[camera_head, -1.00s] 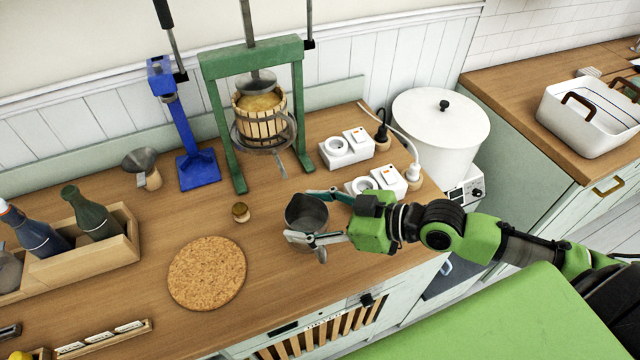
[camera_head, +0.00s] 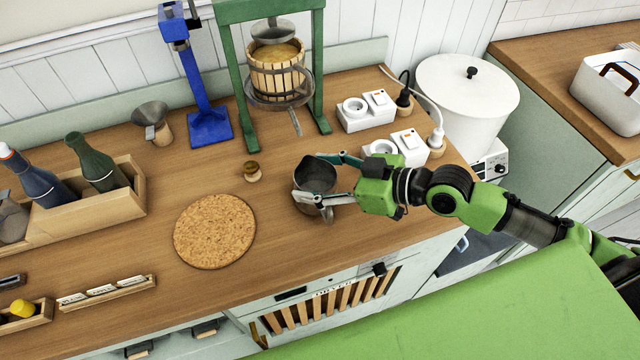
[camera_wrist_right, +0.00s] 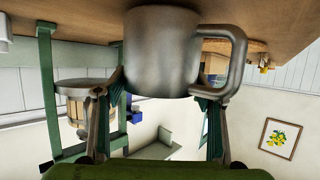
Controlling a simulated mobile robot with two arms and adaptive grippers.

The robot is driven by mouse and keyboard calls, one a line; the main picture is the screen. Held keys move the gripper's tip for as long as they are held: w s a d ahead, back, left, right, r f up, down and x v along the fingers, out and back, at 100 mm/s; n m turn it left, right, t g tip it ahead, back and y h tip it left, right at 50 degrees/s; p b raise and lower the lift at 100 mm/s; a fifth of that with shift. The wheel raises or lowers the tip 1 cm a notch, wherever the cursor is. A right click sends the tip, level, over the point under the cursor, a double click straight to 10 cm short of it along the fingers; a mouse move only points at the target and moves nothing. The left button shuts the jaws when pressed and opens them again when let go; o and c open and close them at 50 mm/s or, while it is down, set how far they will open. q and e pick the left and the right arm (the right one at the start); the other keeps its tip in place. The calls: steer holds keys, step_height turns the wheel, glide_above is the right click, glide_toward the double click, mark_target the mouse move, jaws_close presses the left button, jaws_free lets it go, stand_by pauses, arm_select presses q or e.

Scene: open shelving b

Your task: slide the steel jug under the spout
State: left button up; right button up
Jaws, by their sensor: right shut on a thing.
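The steel jug (camera_head: 312,181) stands upright on the wooden counter, in front of the green-framed press (camera_head: 228,75). The press's narrow spout (camera_head: 296,123) points toward the front, behind the jug and slightly left of it. The jug is apart from the spout and not under it. My right gripper (camera_head: 322,182) comes from the right and is shut on the jug, one finger on either side. In the right wrist view the jug's body (camera_wrist_right: 160,55) sits between the fingers, with its handle (camera_wrist_right: 236,55) at the right. My left gripper is not in view.
White socket blocks (camera_head: 366,111) stand right of the press, beside a white pot (camera_head: 467,100). The counter between jug and spout is clear.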

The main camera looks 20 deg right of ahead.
mark_target(307, 155)
steer(key=shift+w+a+b, duration=0.1)
steer(key=shift+w+b, duration=1.1)
steer(key=shift+w, duration=1.85)
steer(key=shift+f+b, duration=0.45)
steer(key=o, duration=1.4)
steer(key=shift+c, duration=0.2)
steer(key=shift+s, duration=0.1)
steer(key=v, duration=0.6)
steer(key=shift+f, duration=0.1)
steer(key=shift+s+d+r, duration=0.35)
steer(key=shift+d, duration=0.1)
